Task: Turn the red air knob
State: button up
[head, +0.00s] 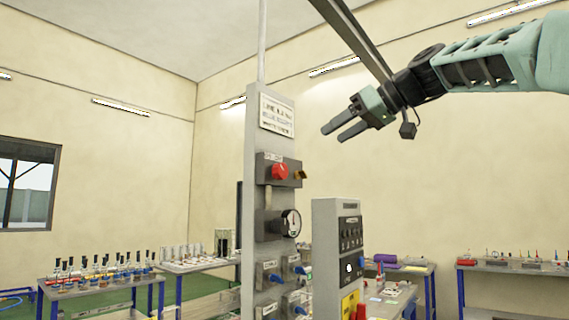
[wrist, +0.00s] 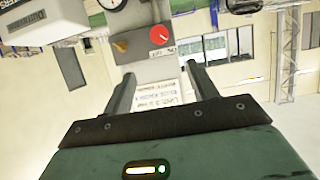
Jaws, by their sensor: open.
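The red air knob (head: 280,171) sits on a grey box on the upper part of a tall grey panel (head: 255,120).
A white sign (head: 276,115) is above the knob and a round gauge (head: 291,223) below it. Blue-handled valves (head: 270,271) are lower down. A shorter grey control box (head: 338,250) stands at right. A table of bottles (head: 95,283) is at left. Air around my gripper is clear.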

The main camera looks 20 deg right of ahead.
aim_at(284, 167)
jog(key=p+x, duration=0.5)
jog(key=x, duration=1.1)
jog(key=shift+w+a+f, duration=0.1)
jog(key=shift+w+f, duration=0.05)
jog(key=shift+f, duration=0.1)
jog(key=c, duration=1)
